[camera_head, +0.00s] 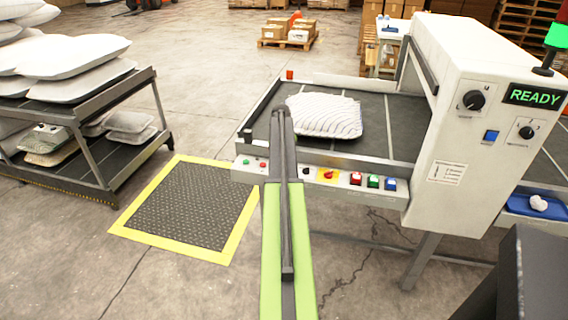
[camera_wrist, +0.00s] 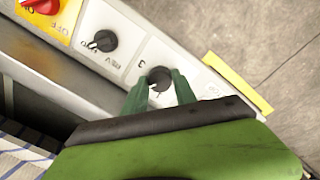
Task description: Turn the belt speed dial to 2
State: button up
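In the wrist view my gripper (camera_wrist: 161,77) has its two green fingers on either side of a round black knob (camera_wrist: 158,80) on the pale control panel (camera_wrist: 128,47). The fingertips come right up to the knob's sides; I cannot tell if they press on it. No belt speed label is legible. In the head view my arm hides the gripper and part of the panel (camera_head: 340,187) on the machine's front.
A red knob on a yellow plate (camera_head: 328,174) and red (camera_head: 356,179), green (camera_head: 373,181) and blue (camera_head: 390,184) buttons line the panel. A striped pillow (camera_head: 325,115) lies on the belt. The machine housing (camera_head: 455,145) has two more dials and a READY display (camera_head: 534,96).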

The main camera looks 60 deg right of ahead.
jog(key=o, duration=0.5)
jog(key=shift+c, duration=0.2)
jog(key=shift+r, duration=0.1)
notch_tip(320, 180, up, 17)
jog(key=p, duration=1.7)
jog(key=shift+w+a, duration=0.2)
jog(key=shift+a, duration=0.25)
jog(key=shift+r, duration=0.1)
